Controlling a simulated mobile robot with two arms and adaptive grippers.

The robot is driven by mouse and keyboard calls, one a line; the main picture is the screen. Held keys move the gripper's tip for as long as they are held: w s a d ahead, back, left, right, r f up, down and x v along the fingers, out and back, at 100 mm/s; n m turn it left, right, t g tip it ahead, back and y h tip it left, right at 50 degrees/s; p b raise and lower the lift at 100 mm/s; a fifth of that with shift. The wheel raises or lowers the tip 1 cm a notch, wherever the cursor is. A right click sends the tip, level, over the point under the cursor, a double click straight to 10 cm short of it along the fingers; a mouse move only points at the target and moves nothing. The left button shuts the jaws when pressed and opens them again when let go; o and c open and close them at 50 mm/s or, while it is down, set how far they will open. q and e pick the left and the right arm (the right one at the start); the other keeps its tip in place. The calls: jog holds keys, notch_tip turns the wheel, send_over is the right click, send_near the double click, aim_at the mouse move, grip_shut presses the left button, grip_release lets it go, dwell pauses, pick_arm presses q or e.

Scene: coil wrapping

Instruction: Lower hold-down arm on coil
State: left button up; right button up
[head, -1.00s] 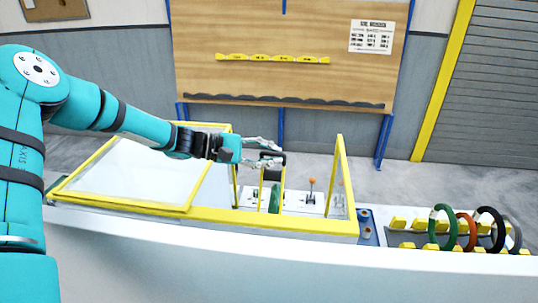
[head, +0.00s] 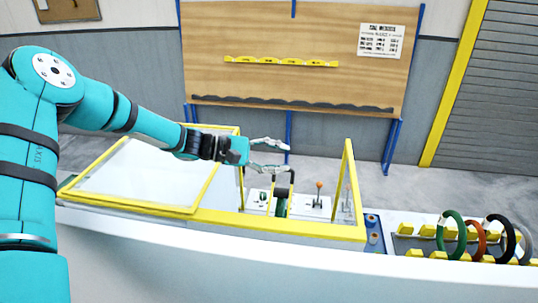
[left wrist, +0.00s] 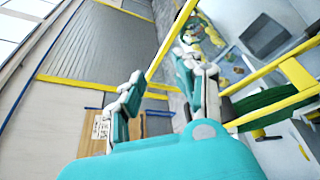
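My left gripper (head: 278,157) reaches in from the left over the open machine, with its fingers apart and nothing visible between them. Its two fingers also show spread in the left wrist view (left wrist: 165,90). The hold-down arm (head: 284,174) has a black top just below the lower finger; I cannot tell whether they touch. A green coil (head: 281,208) stands below the arm inside the machine, partly hidden by the yellow front rail. Whether the arm rests on the coil is not clear. My right gripper is not in view.
The yellow-framed machine (head: 300,229) has a clear sloping cover at left and an upright yellow post (head: 349,185) at right. A lever with an orange knob (head: 319,185) stands right of the coil. Several coloured rings hang on a rack (head: 400,229) at far right.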

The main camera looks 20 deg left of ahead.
pick_arm(q)
jog(key=v, duration=1.1)
jog(key=shift+s+a, duration=0.2)
jog(key=shift+a, duration=0.15)
jog(key=shift+r, duration=0.1)
jog(key=shift+r, duration=0.1)
